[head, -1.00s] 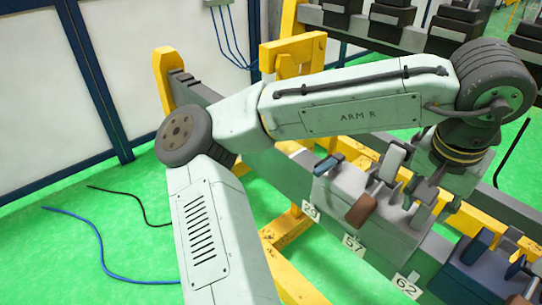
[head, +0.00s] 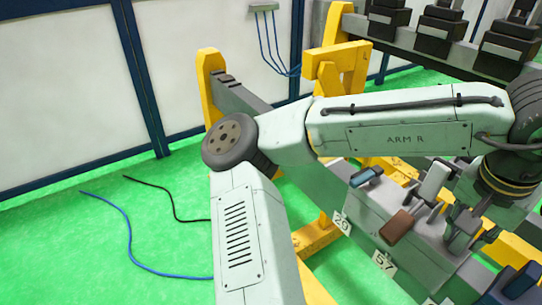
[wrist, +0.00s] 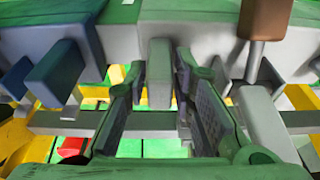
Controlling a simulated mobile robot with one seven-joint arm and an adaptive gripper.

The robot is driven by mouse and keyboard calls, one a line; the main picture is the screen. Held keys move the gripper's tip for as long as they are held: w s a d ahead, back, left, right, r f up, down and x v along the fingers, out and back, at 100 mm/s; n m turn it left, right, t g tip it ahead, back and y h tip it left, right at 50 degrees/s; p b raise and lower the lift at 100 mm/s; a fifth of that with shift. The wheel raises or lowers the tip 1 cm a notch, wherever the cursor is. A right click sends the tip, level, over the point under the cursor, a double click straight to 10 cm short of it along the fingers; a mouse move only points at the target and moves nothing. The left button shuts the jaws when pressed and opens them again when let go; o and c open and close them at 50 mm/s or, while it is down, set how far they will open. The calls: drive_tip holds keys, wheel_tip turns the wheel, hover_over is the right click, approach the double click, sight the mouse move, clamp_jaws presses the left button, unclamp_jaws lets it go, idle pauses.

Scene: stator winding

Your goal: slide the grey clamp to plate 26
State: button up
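The grey clamp (head: 375,205) sits on the dark grey rail, with its left end above plate 29 (head: 342,222) and plate 57 (head: 384,262) below it. A brown handle (head: 397,225) stands out from its front; a brown handle (wrist: 266,18) also shows at the right in the wrist view. My gripper (head: 462,232) is at the clamp's right part in the head view. In the wrist view my gripper (wrist: 160,90) has its fingers apart, one on each side of a grey tab (wrist: 160,70). Slim gaps show beside the tab. Plate 26 is not visible.
A dark blue clamp (head: 505,290) is at the lower right in the head view; blue blocks (wrist: 55,72) are left of my gripper in the wrist view. Yellow supports (head: 315,235) carry the rail. Blue and black cables (head: 135,245) lie on the green floor.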

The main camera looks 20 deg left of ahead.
drive_tip(key=p, duration=0.2)
approach(384, 188)
drive_tip(key=shift+x, duration=2.65)
drive_tip(key=shift+w+a+p, duration=0.35)
drive_tip(key=shift+w+a, duration=0.4)
drive_tip(key=shift+a, duration=0.3)
drive_tip(key=shift+w+a+p, duration=0.3)
drive_tip(key=shift+w+a, duration=0.45)
drive_tip(key=shift+a, duration=0.35)
drive_tip(key=shift+w+a+p, duration=0.45)
drive_tip(key=shift+w+a, duration=0.6)
drive_tip(key=shift+a, duration=0.45)
drive_tip(key=shift+w+a+p, duration=0.45)
drive_tip(key=shift+w+a, duration=0.55)
drive_tip(key=shift+a, duration=0.5)
drive_tip(key=shift+w+a+p, duration=0.45)
drive_tip(key=shift+w+a, duration=0.6)
drive_tip(key=shift+a, duration=0.5)
